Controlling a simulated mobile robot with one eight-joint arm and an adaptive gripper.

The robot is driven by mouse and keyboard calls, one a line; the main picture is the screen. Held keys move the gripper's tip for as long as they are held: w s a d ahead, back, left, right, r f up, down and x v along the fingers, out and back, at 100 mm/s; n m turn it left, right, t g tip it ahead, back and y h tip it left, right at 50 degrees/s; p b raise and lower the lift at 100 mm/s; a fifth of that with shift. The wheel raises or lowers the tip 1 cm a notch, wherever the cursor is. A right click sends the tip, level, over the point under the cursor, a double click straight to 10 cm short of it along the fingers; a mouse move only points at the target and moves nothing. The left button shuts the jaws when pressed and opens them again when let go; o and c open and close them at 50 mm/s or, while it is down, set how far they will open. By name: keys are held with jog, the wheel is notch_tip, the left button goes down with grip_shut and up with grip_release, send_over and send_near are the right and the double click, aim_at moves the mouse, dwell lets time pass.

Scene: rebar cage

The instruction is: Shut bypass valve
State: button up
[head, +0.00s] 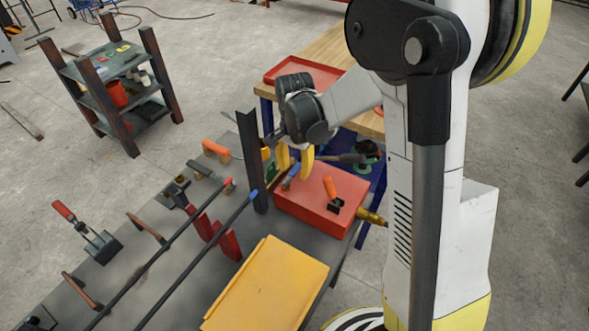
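My gripper (295,158) hangs below the black wrist at the upper middle, just right of a dark upright post. Yellow curved parts there appear to be its fingers, with a gap between them; I cannot tell whether they hold anything. A small blue lever-like part (291,176) shows just below the fingers, at the near left of the red box; contact cannot be told. I cannot identify the bypass valve for certain. A brass-coloured fitting (371,216) sticks out at the right of the red box, partly behind my arm.
The dark post (250,160) stands close left of my gripper. The red box (318,203) carries an orange-handled tool (331,192). A yellow tray (266,286), long bars (160,253) and clamps crowd the grey table. A wooden bench (330,45) stands behind; a shelf (112,85) stands left.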

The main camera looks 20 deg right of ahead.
aim_at(300, 195)
grip_shut()
jog(key=shift+s, duration=0.1)
dwell(0.3)
jog(key=m, duration=0.1)
jog(key=s+m, duration=0.1)
jog(key=m, duration=0.1)
jog(key=shift+s+d+m, duration=0.1)
jog(key=shift+d+m, duration=0.2)
jog(key=shift+d, duration=0.05)
jog(key=m, duration=0.1)
jog(key=s+m, duration=0.1)
jog(key=m, duration=0.1)
jog(key=shift+s+d+m, duration=0.15)
jog(key=shift+m, duration=0.15)
jog(key=m, duration=0.2)
jog(key=s+m, duration=0.2)
jog(key=m, duration=0.1)
jog(key=shift+a+m, duration=0.25)
jog(key=shift+m, duration=0.05)
jog(key=shift+s+a+m, duration=0.2)
jog(key=shift+s+m, duration=0.05)
jog(key=shift+m, duration=0.6)
jog(key=shift+s+a+m, duration=0.15)
jog(key=shift+s+m, duration=0.15)
jog(key=shift+m, duration=0.5)
jog(key=shift+s+a+m, duration=0.2)
jog(key=shift+s+m, duration=0.05)
jog(key=shift+m, duration=0.6)
